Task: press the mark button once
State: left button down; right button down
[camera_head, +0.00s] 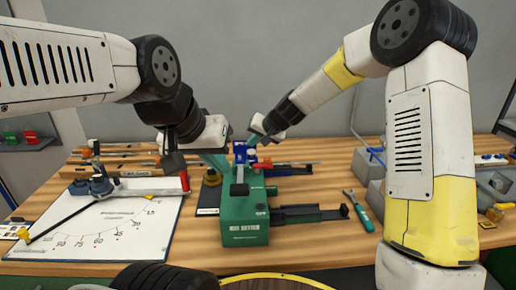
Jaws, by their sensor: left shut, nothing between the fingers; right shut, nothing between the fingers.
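A green machine (245,222) with white lettering on its front stands on the wooden table, with blue and dark parts on its top. I cannot tell the mark button apart at this size; it may be hidden by my grippers. My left gripper (228,173) is shut and empty, its teal fingers pointing down at the left of the machine's top. I cannot tell whether it touches the machine. My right gripper (252,141) is shut and empty, farther back, above the rear of the machine.
A white board (100,232) with angle numbers, a dark arm and a red-topped post lies at left. A dark rail (305,214) and a green-handled tool (359,211) lie right of the machine. Grey blocks (370,170) stand farther right. The front table strip is mostly clear.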

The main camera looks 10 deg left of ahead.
aim_at(253, 152)
dwell(0.4)
jog(key=shift+f, duration=0.45)
jog(key=shift+f, duration=0.7)
dwell(0.8)
jog(key=shift+r, duration=1.15)
jog(key=shift+r, duration=2.5)
